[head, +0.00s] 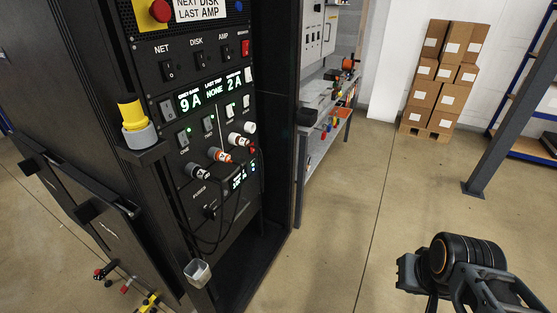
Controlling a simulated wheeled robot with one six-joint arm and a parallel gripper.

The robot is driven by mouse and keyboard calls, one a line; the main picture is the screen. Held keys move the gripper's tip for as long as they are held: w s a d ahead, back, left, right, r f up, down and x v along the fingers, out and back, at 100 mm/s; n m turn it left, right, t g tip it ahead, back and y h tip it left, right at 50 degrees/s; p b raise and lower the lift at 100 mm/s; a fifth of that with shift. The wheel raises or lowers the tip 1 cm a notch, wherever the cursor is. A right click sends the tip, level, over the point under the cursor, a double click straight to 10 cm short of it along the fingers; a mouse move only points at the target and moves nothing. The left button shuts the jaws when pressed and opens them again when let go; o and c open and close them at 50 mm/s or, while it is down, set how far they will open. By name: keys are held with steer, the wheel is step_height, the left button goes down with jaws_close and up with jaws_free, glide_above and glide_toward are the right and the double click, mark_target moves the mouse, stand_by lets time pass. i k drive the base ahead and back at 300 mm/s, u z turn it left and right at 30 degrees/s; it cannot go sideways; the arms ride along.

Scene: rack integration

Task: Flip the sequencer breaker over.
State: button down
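The black rack (130,60) on the left carries a panel of switches and breakers. A row of small toggles sits under the green displays, among them a left toggle (183,138), a middle toggle (208,124) and a right toggle (230,111). Their labels are too small to read, so I cannot tell which is the sequencer breaker or how it is set. The displays (212,93) read 9 A, NONE and 2 A. My gripper (405,273) is at the lower right, well apart from the rack. Its fingers do not show clearly.
Several plugs with cables, one an orange plug (220,155), stick out below the toggles. A yellow and grey knob-like piece (132,115) stands on a side bracket. A small cup (197,272) hangs low. Open floor (340,235) lies between rack and arm. Boxes (440,75) stand behind.

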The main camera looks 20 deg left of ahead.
mark_target(245, 45)
steer(key=u, duration=0.1)
steer(key=i, duration=0.9)
steer(key=u, duration=0.9)
steer(key=i, duration=0.7)
steer(key=u, duration=0.65)
